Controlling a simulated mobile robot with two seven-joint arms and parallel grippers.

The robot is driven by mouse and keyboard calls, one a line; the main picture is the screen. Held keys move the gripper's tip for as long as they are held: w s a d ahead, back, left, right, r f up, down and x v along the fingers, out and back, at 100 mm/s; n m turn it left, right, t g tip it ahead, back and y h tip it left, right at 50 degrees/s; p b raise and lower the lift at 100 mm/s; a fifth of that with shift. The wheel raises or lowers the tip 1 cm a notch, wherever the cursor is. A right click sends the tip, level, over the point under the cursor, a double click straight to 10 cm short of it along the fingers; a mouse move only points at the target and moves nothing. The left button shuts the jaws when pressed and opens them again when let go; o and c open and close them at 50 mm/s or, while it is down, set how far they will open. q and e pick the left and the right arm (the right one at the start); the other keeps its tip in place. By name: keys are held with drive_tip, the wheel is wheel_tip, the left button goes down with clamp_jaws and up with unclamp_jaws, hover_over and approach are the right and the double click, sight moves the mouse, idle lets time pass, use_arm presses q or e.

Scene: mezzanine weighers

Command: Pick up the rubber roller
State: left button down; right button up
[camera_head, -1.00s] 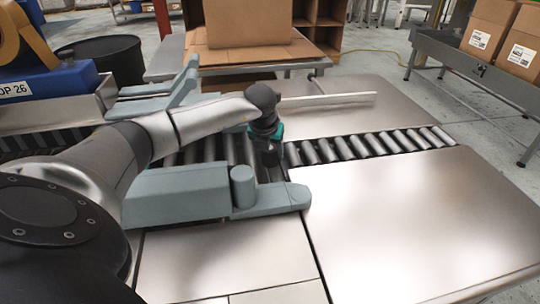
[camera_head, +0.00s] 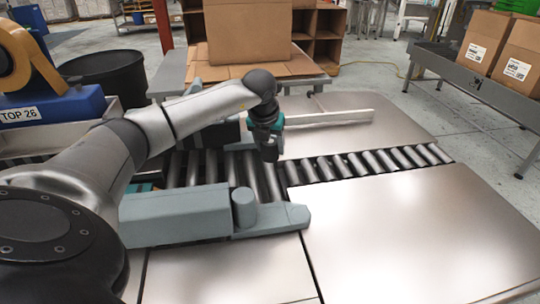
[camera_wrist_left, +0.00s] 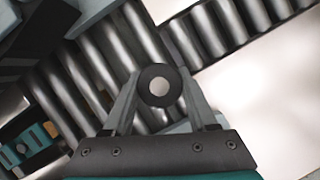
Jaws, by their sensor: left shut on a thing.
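The rubber roller (camera_wrist_left: 159,86) shows end-on in the left wrist view as a dark ring around a pale round core. My left gripper (camera_wrist_left: 159,90) is shut on it, with one finger on each side. In the head view my left gripper (camera_head: 268,148) points down above the metal roller conveyor (camera_head: 258,177). The roller is hard to make out there against the gripper's dark lower end. My right gripper is not in view.
A grey-blue guard with an upright round post (camera_head: 244,207) stands at the conveyor's near side. Bare metal plates (camera_head: 400,225) lie to the right. A cardboard box (camera_head: 249,32) stands behind, and a blue machine (camera_head: 52,108) is at left.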

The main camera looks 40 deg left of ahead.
sight(271, 141)
use_arm(q)
wheel_tip(271, 141, up, 11)
drive_tip(key=p, duration=0.3)
drive_tip(key=shift+r, duration=0.1)
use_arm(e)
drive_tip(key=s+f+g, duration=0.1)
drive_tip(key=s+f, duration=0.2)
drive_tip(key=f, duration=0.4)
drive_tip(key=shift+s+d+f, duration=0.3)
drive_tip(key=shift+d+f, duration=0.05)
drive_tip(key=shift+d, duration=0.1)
use_arm(q)
drive_tip(key=shift+d, duration=0.1)
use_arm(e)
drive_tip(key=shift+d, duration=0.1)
